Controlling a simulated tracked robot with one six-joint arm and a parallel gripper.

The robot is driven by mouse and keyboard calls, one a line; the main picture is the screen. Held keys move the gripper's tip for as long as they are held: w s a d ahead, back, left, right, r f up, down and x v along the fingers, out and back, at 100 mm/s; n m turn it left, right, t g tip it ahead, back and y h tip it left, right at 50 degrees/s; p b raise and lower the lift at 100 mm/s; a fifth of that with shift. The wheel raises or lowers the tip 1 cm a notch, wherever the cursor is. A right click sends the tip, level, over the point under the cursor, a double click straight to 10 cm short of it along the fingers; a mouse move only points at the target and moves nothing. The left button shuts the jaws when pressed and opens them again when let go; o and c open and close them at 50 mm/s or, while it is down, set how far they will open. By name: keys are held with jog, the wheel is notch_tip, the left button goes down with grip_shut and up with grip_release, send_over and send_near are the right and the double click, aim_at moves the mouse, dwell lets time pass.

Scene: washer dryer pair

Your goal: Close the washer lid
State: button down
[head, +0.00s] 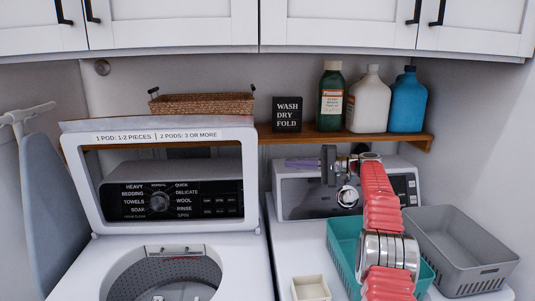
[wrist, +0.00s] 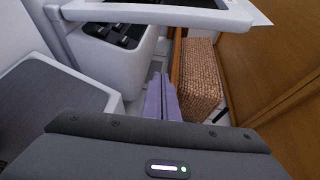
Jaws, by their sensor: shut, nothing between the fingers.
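The washer lid (head: 250,180) stands open and upright at the back of the white washer (head: 80,271). It is a white frame with a clear middle and a label strip along its top. The round drum opening below is uncovered. My gripper (head: 300,163) has lavender fingers, which point left in front of the dryer's back panel, to the right of the lid and apart from it. In the wrist view the fingers (wrist: 161,97) are together and empty. The lid's white edge (wrist: 150,13) crosses the top of that view.
A wooden shelf (head: 425,140) behind holds a woven basket (head: 205,103), a small sign and several bottles. The dryer (head: 310,240) carries a teal basket (head: 341,245), a grey bin (head: 465,255) and a small cream box (head: 310,288). An ironing board (head: 50,205) stands left.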

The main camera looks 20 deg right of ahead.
jog(key=r, duration=0.2)
jog(key=s+r+n+y, duration=0.1)
jog(key=a+r+y, duration=0.1)
jog(key=r, duration=0.1)
jog(key=shift+s+r+n+g, duration=0.3)
jog(key=shift+s+n, duration=0.1)
jog(key=shift+a, duration=0.1)
jog(key=x, duration=0.9)
jog(key=shift+w+a, duration=0.15)
jog(key=shift+a, duration=0.25)
jog(key=shift+s+f, duration=0.1)
jog(key=shift+s, duration=0.25)
jog(key=shift+s+a+f, duration=0.1)
jog(key=shift+s+a, duration=0.1)
jog(key=shift+s, duration=0.5)
jog(key=shift+s+a+f, duration=0.1)
jog(key=shift+s+a, duration=0.05)
jog(key=shift+s, duration=0.6)
